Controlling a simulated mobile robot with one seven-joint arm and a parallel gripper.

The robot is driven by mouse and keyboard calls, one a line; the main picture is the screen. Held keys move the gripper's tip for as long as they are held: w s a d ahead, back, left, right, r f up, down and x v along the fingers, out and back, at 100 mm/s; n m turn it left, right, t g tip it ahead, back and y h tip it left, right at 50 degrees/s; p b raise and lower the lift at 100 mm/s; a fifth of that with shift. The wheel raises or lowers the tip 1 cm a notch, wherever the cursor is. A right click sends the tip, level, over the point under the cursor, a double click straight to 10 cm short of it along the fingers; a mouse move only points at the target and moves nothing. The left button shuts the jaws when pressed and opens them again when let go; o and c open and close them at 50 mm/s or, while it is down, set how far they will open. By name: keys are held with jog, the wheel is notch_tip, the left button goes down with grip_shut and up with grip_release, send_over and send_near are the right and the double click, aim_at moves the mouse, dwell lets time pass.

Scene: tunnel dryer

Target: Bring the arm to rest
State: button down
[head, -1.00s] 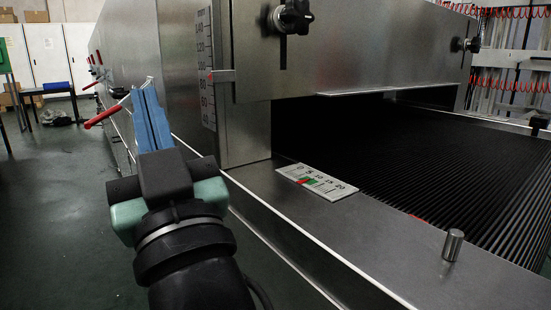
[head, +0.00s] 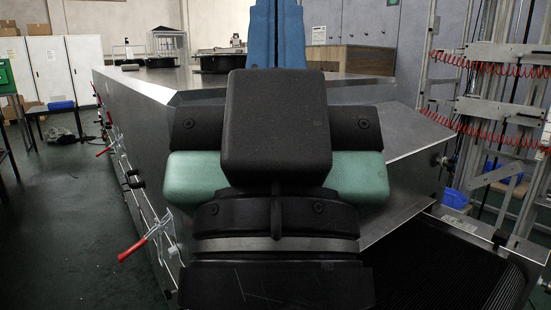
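My black and green wrist fills the middle of the view, in front of the steel tunnel dryer (head: 135,105). The wrist hides much of the dryer's front, and the scale plates are not visible.
The dark ribbed conveyor belt (head: 440,265) lies at the lower right. A red-handled clamp (head: 135,249) sticks out from the dryer's left side. A metal rack with red coiled hoses (head: 490,70) stands at the right. The floor (head: 70,220) at the left is open.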

notch_tip(320, 180, up, 28)
jog(key=p, duration=2.5)
jog(key=shift+p, duration=0.35)
